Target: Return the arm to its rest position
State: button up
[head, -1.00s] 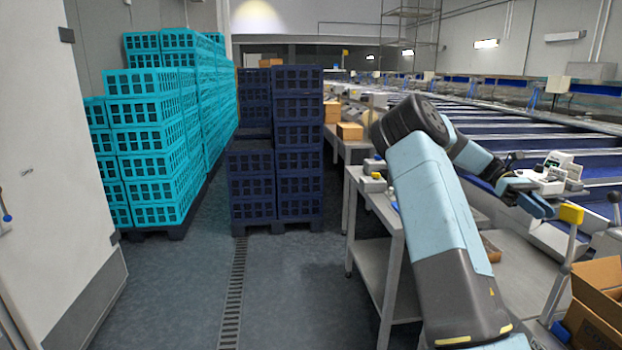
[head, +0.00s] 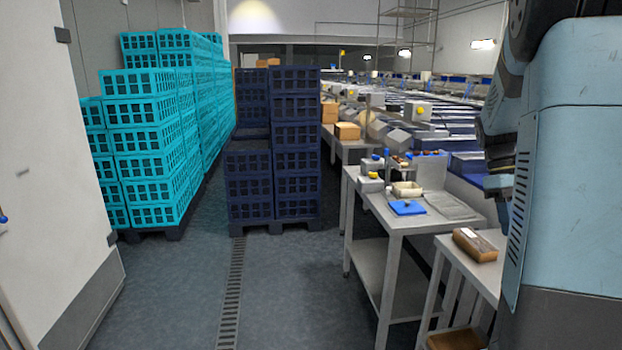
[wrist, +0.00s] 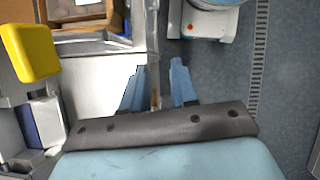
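My arm (head: 570,170) stands large and close at the right of the head view, folded up near the camera. Its light blue and dark links cover that side, and I cannot make out my gripper clearly there. In the wrist view my gripper (wrist: 156,88) shows two blue fingers spread apart. I see nothing held between them; a grey upright strip and floor show in the gap. The fingers' bases are hidden behind a dark padded cover.
A steel table (head: 392,222) holds a blue-lidded item (head: 407,207). A brown box (head: 475,243) lies on another table. Turquoise crates (head: 147,142) and dark blue crates (head: 297,135) stand left. The floor (head: 290,290) between is clear. The wrist view shows a yellow block (wrist: 30,52).

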jog(key=s+a+r+m+t, duration=0.1)
jog(key=s+a+r+t, duration=0.1)
jog(key=a, duration=0.5)
jog(key=s+a+r+t, duration=0.2)
jog(key=s+a+t, duration=0.3)
jog(key=s+a, duration=0.2)
jog(key=s+a+r+m+t+y, duration=0.1)
jog(key=s+a+r+t, duration=0.1)
jog(key=s+a, duration=0.3)
jog(key=shift+a+m+t, duration=0.3)
jog(key=shift+a+t, duration=0.6)
jog(key=shift+a, duration=1.2)
jog(key=shift+s, duration=0.2)
